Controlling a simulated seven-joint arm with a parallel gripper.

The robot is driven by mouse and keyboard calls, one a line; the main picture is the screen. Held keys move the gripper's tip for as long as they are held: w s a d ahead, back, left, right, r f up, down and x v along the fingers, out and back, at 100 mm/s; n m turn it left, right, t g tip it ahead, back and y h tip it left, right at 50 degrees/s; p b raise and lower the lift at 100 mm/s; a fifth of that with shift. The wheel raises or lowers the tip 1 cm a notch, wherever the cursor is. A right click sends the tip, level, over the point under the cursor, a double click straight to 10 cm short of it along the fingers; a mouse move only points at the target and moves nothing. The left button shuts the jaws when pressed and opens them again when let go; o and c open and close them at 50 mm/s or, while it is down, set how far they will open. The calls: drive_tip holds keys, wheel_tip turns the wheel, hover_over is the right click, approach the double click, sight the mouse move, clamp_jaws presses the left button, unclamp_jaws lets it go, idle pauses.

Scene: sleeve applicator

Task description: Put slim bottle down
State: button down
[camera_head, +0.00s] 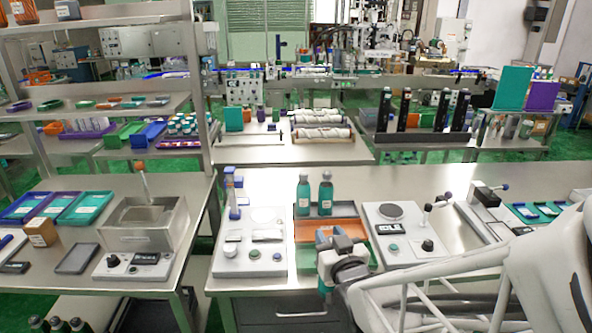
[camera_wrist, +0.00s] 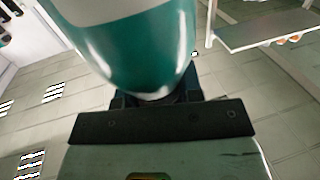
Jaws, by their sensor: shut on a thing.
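A teal bottle with a pale band fills the top middle of the wrist view (camera_wrist: 145,50). It is very close to the camera, and its rounded end is at the dark jaws of my gripper (camera_wrist: 155,100). My gripper is shut on this bottle; the fingertips are mostly hidden behind it.
A white fixture (camera_head: 251,262) stands left of the tray. A white device with a round plate and display (camera_head: 398,247) stands close on the right. The steel table's (camera_head: 250,290) front edge is near my gripper. Bare tabletop lies behind the bottles.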

drive_tip(key=d+f+x, duration=0.1)
drive_tip(key=x, duration=1.3)
drive_tip(key=shift+w+f, duration=0.2)
drive_tip(key=shift+w, duration=0.25)
drive_tip(key=shift+a, duration=0.15)
drive_tip(key=shift+w+f, duration=0.2)
drive_tip(key=shift+f, duration=0.7)
drive_tip(key=shift+w+f, duration=0.2)
drive_tip(key=shift+f, duration=0.8)
drive_tip(key=c, duration=0.8)
unclamp_jaws()
drive_tip(key=shift+f, duration=0.1)
